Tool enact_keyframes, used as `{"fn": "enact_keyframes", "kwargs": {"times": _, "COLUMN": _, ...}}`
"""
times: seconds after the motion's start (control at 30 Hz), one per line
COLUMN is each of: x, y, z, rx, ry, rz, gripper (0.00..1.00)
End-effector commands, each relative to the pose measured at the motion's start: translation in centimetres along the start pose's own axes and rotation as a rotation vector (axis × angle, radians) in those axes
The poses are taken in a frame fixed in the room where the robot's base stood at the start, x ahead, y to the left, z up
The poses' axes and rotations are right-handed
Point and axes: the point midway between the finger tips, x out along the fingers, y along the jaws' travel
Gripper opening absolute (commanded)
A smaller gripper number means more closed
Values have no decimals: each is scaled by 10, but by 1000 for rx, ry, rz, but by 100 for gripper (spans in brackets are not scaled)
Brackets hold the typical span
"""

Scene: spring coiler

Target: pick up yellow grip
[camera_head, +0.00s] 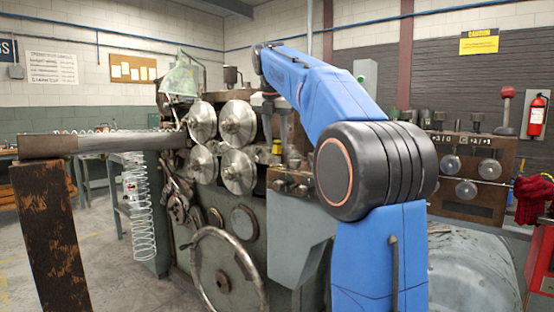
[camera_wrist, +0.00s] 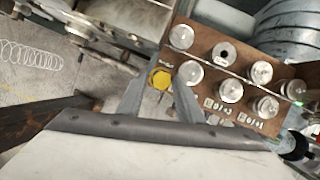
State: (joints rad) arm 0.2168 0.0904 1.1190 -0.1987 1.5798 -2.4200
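The yellow grip (camera_wrist: 161,79) shows in the wrist view as a small, roughly six-sided yellow knob beside the brown plate of round metal knobs. My gripper (camera_wrist: 160,84) is open, with its two grey fingers spread to either side of the yellow grip in the picture. I cannot tell how far the fingertips are from it in depth. In the head view a small yellow piece (camera_head: 276,147), likely the same grip, shows on the machine below my wrist. My arm hides part of the machine there.
The coiling machine's metal rollers (camera_head: 238,123) and large handwheel (camera_head: 222,275) stand left of my arm. A brown plate with metal knobs (camera_wrist: 231,90) lies close to the right finger. A wire spring (camera_head: 139,205) hangs at the left.

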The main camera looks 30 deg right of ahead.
Motion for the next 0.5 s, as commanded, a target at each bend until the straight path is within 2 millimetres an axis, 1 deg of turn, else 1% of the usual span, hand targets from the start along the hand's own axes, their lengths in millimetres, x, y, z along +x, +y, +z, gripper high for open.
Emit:
{"fn": "enact_keyframes", "kwargs": {"times": 0.1, "x": 17, "y": -3, "z": -3, "rx": 1, "ry": 2, "rz": -2, "gripper": 33}}
{"fn": "enact_keyframes", "kwargs": {"times": 0.23, "x": 32, "y": -3, "z": -3, "rx": 1, "ry": 1, "rz": -1, "gripper": 33}}
{"fn": "enact_keyframes", "kwargs": {"times": 0.33, "x": 39, "y": -2, "z": -3, "rx": 0, "ry": 0, "rz": -1, "gripper": 33}}
{"fn": "enact_keyframes", "kwargs": {"times": 0.5, "x": 41, "y": -2, "z": -3, "rx": 0, "ry": 0, "rz": 0, "gripper": 33}}
